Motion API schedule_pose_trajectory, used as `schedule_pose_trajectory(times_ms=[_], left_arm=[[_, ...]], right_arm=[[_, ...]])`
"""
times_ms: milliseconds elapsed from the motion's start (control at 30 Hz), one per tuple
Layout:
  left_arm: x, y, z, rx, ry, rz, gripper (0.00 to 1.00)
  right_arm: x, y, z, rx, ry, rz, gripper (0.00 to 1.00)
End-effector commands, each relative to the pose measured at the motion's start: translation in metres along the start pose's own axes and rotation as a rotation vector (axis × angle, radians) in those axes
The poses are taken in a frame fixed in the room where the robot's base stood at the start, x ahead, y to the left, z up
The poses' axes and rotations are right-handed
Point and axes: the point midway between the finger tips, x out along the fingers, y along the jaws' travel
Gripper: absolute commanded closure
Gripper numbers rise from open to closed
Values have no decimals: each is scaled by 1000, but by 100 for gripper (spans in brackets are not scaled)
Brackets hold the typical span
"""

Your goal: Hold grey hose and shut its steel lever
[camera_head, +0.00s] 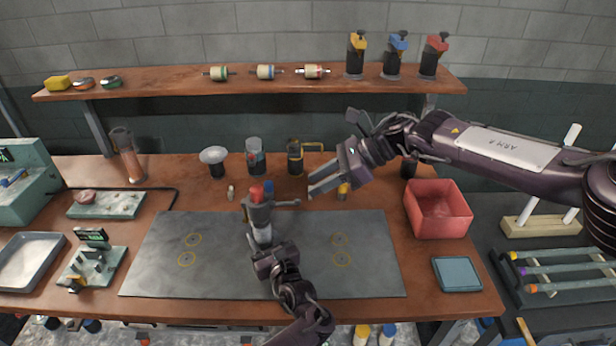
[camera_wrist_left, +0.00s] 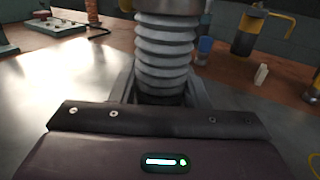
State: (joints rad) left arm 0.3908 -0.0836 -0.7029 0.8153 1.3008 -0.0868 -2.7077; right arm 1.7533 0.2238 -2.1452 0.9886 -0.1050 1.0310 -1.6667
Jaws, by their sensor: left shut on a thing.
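The grey hose (camera_head: 262,232) stands upright over the grey mat, a short ribbed tube under a dark fitting (camera_head: 258,212). My left gripper (camera_head: 263,243) is shut on its lower part; the left wrist view shows the ribbed hose (camera_wrist_left: 165,55) between the fingers. The steel lever (camera_head: 288,203) sticks out to the right from the fitting, roughly level. My right gripper (camera_head: 322,181) is open and empty, up and to the right of the lever's end, apart from it. The lever is out of the left wrist view.
The grey mat (camera_head: 210,275) is otherwise mostly bare. A red bin (camera_head: 438,210) stands to the right. Dark canisters (camera_head: 255,157) and a white-topped stand (camera_head: 214,160) line the back. Small blue (camera_wrist_left: 204,48) and white (camera_wrist_left: 261,74) items stand behind the hose.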

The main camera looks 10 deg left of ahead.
Motion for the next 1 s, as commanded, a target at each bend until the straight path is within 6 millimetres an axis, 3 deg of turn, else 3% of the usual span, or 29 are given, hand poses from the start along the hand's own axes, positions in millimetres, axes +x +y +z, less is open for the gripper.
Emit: schedule_pose_trajectory(times_ms=[33,200,433,567,1000], left_arm=[[0,0,0,1,1,-1,92],[0,0,0,1,1,-1,92],[0,0,0,1,0,0,92],[0,0,0,1,0,0,92],[0,0,0,0,0,-1,92]], right_arm=[[4,0,13,-11,90,10,66],[-3,-2,32,3,357,-13,66],[-20,-7,47,23,550,-83,66],[-15,-8,44,28,570,-92,66],[55,-14,0,27,566,-90,66]])
